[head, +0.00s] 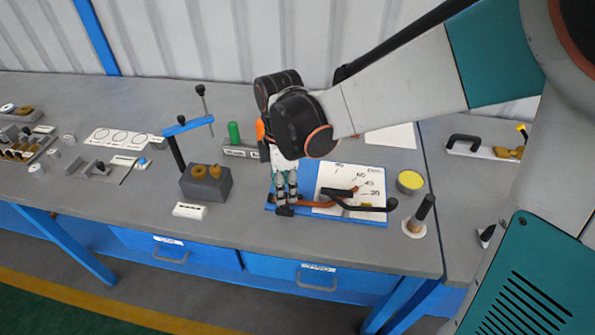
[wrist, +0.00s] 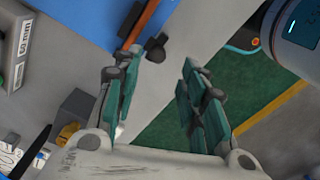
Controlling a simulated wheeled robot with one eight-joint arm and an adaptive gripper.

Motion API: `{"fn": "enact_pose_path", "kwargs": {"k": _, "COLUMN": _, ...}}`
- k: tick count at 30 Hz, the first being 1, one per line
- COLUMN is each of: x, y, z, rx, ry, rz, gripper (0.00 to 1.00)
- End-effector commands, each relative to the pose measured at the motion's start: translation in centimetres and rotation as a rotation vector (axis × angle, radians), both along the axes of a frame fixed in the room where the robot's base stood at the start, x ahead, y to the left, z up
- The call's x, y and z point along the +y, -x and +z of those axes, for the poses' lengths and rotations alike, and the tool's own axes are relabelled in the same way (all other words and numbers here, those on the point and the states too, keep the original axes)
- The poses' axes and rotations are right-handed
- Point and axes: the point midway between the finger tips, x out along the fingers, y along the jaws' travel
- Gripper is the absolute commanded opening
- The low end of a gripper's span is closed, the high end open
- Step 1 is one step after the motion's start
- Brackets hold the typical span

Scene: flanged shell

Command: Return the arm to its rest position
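My gripper (head: 286,190) hangs over the left part of a blue board with a white marked panel (head: 345,180) in the head view. In the wrist view my gripper (wrist: 160,100) has its teal-padded fingers spread apart, with nothing held between them. An orange bar (head: 330,203) with dark ends lies across the board, its near-left end by my fingertips. The bar also shows in the wrist view (wrist: 142,20), beyond the left finger. Whether a finger touches it I cannot tell. My forearm reaches in from the upper right and hides part of the bench behind it.
A grey block with brass rings (head: 206,182) and a blue clamp stand (head: 187,126) stand left of my gripper. A green cylinder (head: 234,132) is behind. A yellow-topped tin (head: 410,181) and a dark upright handle (head: 421,212) stand right of the board.

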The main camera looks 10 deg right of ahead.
Motion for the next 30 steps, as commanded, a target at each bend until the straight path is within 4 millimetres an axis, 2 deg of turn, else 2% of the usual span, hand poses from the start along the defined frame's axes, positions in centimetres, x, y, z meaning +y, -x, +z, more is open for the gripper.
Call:
{"fn": "enact_pose_path", "kwargs": {"k": 20, "x": -0.4, "y": 0.4, "z": 1.1, "rx": -0.013, "ry": -0.004, "rz": -0.032, "gripper": 0.38}}
{"fn": "enact_pose_path", "kwargs": {"k": 23, "x": -1.5, "y": 1.0, "z": 2.3, "rx": -0.044, "ry": -0.016, "rz": -0.12, "gripper": 0.38}}
{"fn": "enact_pose_path", "kwargs": {"k": 30, "x": -5.3, "y": 3.3, "z": 6.2, "rx": -0.17, "ry": -0.081, "rz": -0.486, "gripper": 0.38}}
